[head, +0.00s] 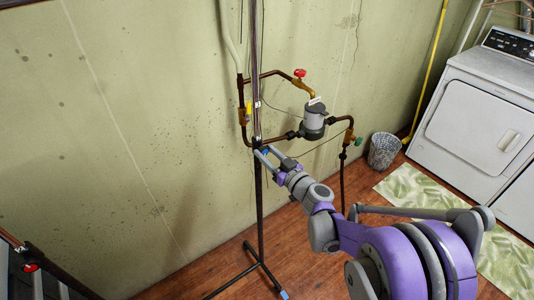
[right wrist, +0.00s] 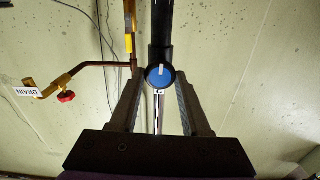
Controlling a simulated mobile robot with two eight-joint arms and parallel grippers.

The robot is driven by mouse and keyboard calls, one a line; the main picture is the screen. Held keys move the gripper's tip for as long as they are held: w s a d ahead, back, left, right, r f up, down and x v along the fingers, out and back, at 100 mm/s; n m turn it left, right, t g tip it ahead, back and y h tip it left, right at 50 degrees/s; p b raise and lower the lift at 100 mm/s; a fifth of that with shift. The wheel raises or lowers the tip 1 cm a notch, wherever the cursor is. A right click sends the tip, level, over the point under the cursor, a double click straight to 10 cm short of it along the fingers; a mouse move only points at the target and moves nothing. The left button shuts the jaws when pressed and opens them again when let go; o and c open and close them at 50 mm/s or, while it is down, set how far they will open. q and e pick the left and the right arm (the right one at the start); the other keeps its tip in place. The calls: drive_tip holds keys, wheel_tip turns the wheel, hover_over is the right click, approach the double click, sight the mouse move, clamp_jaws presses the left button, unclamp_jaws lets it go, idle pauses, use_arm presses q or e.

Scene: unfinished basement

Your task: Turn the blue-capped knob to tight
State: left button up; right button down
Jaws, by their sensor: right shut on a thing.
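The blue-capped knob (right wrist: 159,76) sits on a black upright pole (right wrist: 161,30) in the right wrist view. In the head view the pole (head: 260,200) is part of a stand in front of the green wall. My right gripper (head: 267,153) reaches the pole from the lower right. In the right wrist view its two fingers (right wrist: 160,80) are shut on the knob, one on each side. A narrow marked strip shows below the cap between the fingers. My left gripper is not in view.
Copper piping with a red-handled valve (head: 299,73), a grey meter (head: 313,120) and a green handle (head: 358,141) runs along the wall behind the pole. The stand's legs (head: 262,264) spread on the wooden floor. A wastebasket (head: 384,151) and a white appliance (head: 478,108) stand right.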

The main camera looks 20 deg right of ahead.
drive_tip(key=m, duration=0.4)
drive_tip(key=shift+m, duration=0.4)
drive_tip(key=m, duration=0.4)
drive_tip(key=shift+d+f, duration=0.1)
drive_tip(key=m, duration=0.5)
drive_tip(key=shift+b, duration=0.35)
drive_tip(key=m+b, duration=0.1)
drive_tip(key=m, duration=0.4)
drive_tip(key=shift+f, duration=0.15)
drive_tip(key=m+b, duration=0.1)
drive_tip(key=m, duration=0.4)
drive_tip(key=shift+f, duration=0.1)
drive_tip(key=m+b, duration=0.1)
drive_tip(key=m, duration=0.2)
drive_tip(key=shift+m, duration=0.3)
drive_tip(key=m+b, duration=0.1)
drive_tip(key=m, duration=0.3)
drive_tip(key=shift+m+b, duration=0.35)
drive_tip(key=shift+m, duration=1.55)
